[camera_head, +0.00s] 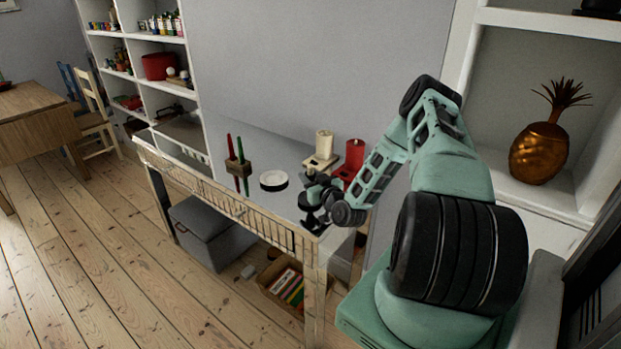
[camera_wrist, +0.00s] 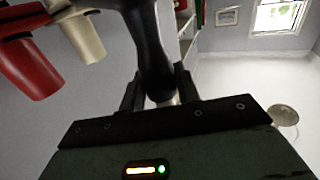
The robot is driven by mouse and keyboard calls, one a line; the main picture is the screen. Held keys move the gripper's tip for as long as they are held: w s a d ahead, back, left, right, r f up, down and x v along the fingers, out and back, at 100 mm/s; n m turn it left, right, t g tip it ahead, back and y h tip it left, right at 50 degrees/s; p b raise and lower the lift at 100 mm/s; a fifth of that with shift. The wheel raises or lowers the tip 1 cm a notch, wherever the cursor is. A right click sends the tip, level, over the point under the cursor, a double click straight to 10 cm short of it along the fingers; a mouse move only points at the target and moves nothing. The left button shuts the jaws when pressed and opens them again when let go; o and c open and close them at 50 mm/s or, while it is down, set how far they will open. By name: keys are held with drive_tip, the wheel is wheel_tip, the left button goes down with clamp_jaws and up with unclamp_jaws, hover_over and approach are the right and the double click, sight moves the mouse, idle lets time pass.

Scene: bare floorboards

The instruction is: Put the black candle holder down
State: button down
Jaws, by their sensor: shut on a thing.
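My gripper (camera_head: 313,196) is shut on the black candle holder, above the near right end of the narrow white table (camera_head: 204,153). The holder's dark base (camera_head: 314,226) shows below the gripper, close to the table's corner; I cannot tell whether it touches the top. In the wrist view the black candle holder (camera_wrist: 150,45) stands between the two dark fingers (camera_wrist: 158,92), with its narrow stem gripped. Parts of it are hidden by my gripper in the head view.
A grey box (camera_head: 212,232) and a wooden crate (camera_head: 287,285) are below. Shelves stand at both sides.

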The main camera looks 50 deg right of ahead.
drive_tip(key=shift+s+f, duration=0.2)
drive_tip(key=shift+f, duration=0.65)
drive_tip(key=shift+f+b, duration=0.2)
drive_tip(key=shift+b, duration=0.3)
drive_tip(key=c, duration=0.9)
unclamp_jaws()
drive_tip(key=shift+c, duration=0.2)
drive_tip(key=shift+s+a+f, duration=0.1)
drive_tip(key=shift+s, duration=0.05)
drive_tip(key=shift+s+a+f, duration=0.1)
drive_tip(key=shift+s, duration=0.15)
drive_tip(key=r+b+v, duration=0.2)
drive_tip(key=b+v, duration=0.1)
drive_tip(key=v, duration=1.3)
drive_tip(key=shift+r+b, duration=0.25)
drive_tip(key=shift+b, duration=0.1)
